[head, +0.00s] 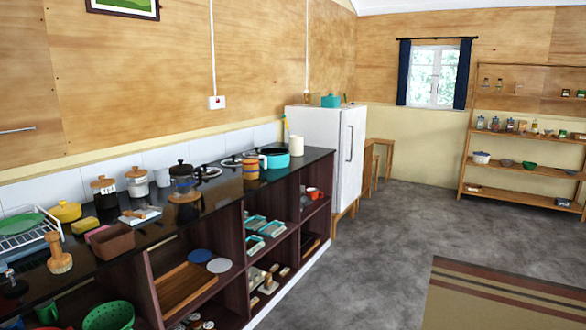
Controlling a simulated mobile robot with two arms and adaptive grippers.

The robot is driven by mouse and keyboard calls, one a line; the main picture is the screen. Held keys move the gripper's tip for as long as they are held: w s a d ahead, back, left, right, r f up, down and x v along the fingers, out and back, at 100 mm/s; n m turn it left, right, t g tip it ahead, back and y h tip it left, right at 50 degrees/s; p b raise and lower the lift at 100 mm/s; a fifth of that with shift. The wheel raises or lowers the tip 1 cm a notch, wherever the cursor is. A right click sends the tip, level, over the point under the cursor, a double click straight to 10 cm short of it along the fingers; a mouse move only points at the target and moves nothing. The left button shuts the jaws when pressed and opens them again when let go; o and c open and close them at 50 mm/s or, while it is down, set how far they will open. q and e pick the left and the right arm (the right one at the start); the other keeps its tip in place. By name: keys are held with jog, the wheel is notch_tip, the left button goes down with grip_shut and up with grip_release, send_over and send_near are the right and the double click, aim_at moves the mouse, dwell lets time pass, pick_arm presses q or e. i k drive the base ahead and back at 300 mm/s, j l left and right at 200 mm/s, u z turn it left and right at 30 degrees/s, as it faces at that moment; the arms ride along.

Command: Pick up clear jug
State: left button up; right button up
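A clear, jug-like vessel with a dark lid (182,178) stands upright on the dark counter (160,234), behind a round wooden piece. It looks like the clear jug, but it is small here and I cannot be sure. A small white cup (162,177) stands to its left. Neither of my grippers is in view, and nothing is seen touching the vessel.
Lidded canisters (103,191), a yellow pot (66,211) and a dish rack (30,236) crowd the counter's left part. A teal pot (273,158) sits farther back. A white fridge (325,140) stands beyond the counter. Grey floor (370,255) lies open right of it, partly under a rug (500,297).

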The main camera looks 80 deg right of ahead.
aim_at(250, 162)
jog(key=z, duration=2.2)
jog(key=i+l, duration=0.3)
jog(key=i, duration=0.2)
jog(key=i+l, duration=0.3)
jog(key=i, duration=0.2)
jog(key=i+l+u, duration=0.1)
jog(key=i+l, duration=0.15)
jog(key=i, duration=0.25)
